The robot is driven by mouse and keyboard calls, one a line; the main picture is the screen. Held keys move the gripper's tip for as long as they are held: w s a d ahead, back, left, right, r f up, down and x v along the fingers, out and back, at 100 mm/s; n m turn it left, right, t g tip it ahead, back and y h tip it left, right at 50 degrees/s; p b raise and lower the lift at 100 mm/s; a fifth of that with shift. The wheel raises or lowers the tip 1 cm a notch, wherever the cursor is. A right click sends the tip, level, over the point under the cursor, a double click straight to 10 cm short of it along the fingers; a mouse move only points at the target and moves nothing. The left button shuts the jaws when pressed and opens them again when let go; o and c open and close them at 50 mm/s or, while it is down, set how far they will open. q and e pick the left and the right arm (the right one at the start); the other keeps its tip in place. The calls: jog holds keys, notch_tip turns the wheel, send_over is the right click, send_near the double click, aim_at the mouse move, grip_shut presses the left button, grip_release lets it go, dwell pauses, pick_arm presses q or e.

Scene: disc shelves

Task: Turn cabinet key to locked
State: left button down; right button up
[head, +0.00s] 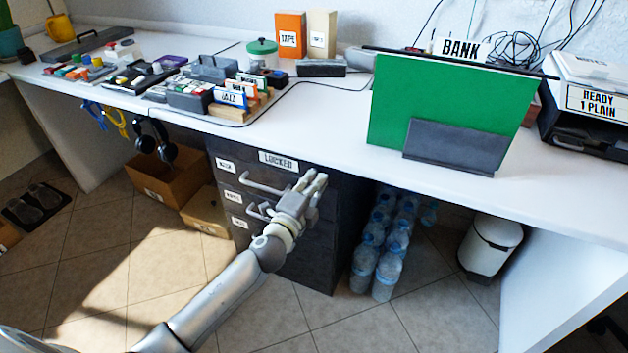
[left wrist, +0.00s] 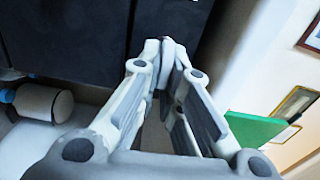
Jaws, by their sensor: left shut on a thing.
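The dark cabinet (head: 250,180) stands under the desk, with a "LOCKED" label (head: 278,160) at its top edge and several drawer handles. My left gripper (head: 318,179) is at the upper right of the cabinet front, just right of the label. Its fingers are closed together at the tips against the dark front, as the left wrist view (left wrist: 166,45) also shows. The key is hidden between the fingertips, so its angle cannot be told. My right gripper is not in view.
The white desk top (head: 330,110) overhangs the cabinet. Water bottles (head: 385,240) stand right of the cabinet, and cardboard boxes (head: 165,180) stand left of it. A green board (head: 440,105) stands on the desk. The tiled floor in front is clear.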

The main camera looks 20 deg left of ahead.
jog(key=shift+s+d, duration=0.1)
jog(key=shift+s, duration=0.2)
pick_arm(q)
jog(key=shift+m, duration=0.3)
jog(key=c, duration=1.6)
grip_release()
jog(key=s, duration=1.2)
jog(key=shift+a, duration=0.4)
